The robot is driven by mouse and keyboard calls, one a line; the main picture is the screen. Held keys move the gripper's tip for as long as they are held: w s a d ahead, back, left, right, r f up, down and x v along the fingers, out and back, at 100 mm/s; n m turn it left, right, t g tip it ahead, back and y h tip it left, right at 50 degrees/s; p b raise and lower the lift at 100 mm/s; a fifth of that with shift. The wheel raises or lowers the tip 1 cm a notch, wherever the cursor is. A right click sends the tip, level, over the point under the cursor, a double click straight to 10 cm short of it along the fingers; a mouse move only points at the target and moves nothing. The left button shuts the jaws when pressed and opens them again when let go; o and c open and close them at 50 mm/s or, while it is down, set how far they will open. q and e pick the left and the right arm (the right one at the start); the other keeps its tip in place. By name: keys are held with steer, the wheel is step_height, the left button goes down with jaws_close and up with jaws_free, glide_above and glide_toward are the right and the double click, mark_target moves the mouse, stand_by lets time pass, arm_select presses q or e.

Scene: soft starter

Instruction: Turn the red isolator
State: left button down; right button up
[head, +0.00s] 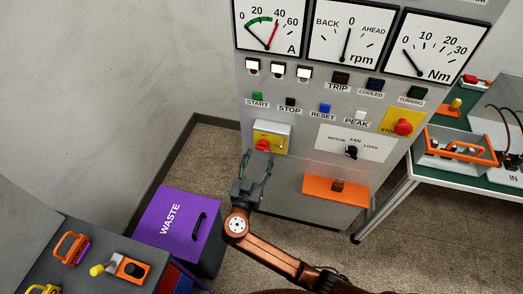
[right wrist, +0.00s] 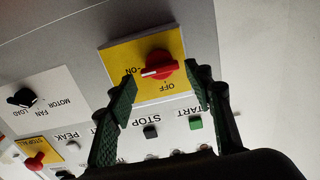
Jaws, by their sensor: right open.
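The red isolator (head: 262,146) is a red rotary knob on a yellow plate (head: 283,133) low on the grey panel's left side. In the right wrist view, which is upside down, the red knob (right wrist: 160,65) has a white tip pointing left toward the ON label; OFF is printed below it. My right gripper (head: 260,160) is open in front of the panel, just below the knob in the head view. In the right wrist view its fingertips (right wrist: 159,77) stand apart, one to each side of the knob; contact cannot be told. My left gripper is not in view.
START, STOP and RESET buttons sit above the isolator, with the red STOP mushroom (head: 403,127) and black fan selector (head: 351,152) to the right. An orange bracket (head: 336,190) juts out below. A purple WASTE bin (head: 178,222) stands left; a green-topped table (head: 440,172) stands right.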

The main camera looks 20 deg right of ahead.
mark_target(262, 150)
steer(key=shift+x, duration=1.85)
steer(key=shift+c, duration=0.6)
steer(key=shift+f, duration=0.1)
steer(key=c, duration=0.8)
